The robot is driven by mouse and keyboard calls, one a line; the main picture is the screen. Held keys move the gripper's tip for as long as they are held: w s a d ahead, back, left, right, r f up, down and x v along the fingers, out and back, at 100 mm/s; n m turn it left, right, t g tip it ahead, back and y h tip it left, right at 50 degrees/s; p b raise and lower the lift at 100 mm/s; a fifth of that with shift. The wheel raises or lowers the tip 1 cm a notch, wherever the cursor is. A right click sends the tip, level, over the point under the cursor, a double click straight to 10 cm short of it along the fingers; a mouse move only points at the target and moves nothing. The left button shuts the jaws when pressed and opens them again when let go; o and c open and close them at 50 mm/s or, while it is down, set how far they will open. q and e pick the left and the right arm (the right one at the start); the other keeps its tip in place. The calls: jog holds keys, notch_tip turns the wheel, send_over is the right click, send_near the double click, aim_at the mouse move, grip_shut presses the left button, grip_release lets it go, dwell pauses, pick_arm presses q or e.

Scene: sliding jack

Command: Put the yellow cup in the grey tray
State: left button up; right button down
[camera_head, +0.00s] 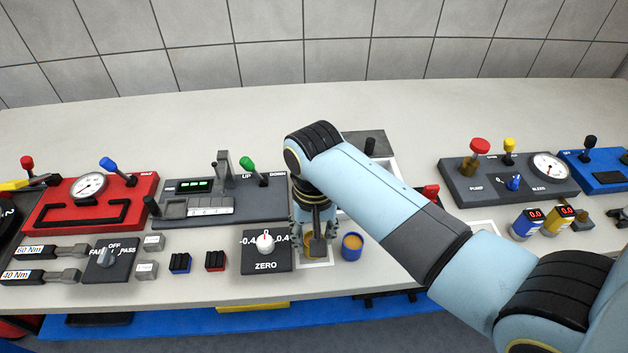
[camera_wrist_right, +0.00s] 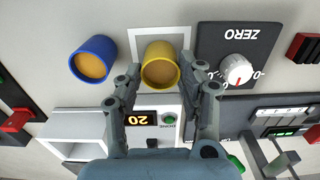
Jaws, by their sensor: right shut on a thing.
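The yellow cup (camera_wrist_right: 160,68) stands upright between the fingertips of my right gripper (camera_wrist_right: 163,82) in the right wrist view. The gripper is shut on it, with one finger at each side. In the head view my right gripper (camera_head: 315,238) points down and hides most of the cup. The cup is at a white-bordered square on the bench; I cannot tell whether it touches the surface. I cannot make out the grey tray for certain; my right arm covers part of the bench behind the cup. My left gripper is not in view.
A blue cup (camera_head: 352,246) stands close beside the yellow cup, also in the wrist view (camera_wrist_right: 93,60). The ZERO dial box (camera_head: 266,252) is close on the other side. A device with a lit display (camera_wrist_right: 140,118) lies under the gripper. Lever panels (camera_head: 212,200) stand behind.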

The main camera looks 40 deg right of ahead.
jog(key=c, duration=0.8)
grip_release()
jog(key=shift+f, duration=0.1)
notch_tip(320, 180, up, 12)
jog(key=shift+r+b, duration=0.15)
jog(key=shift+b, duration=0.5)
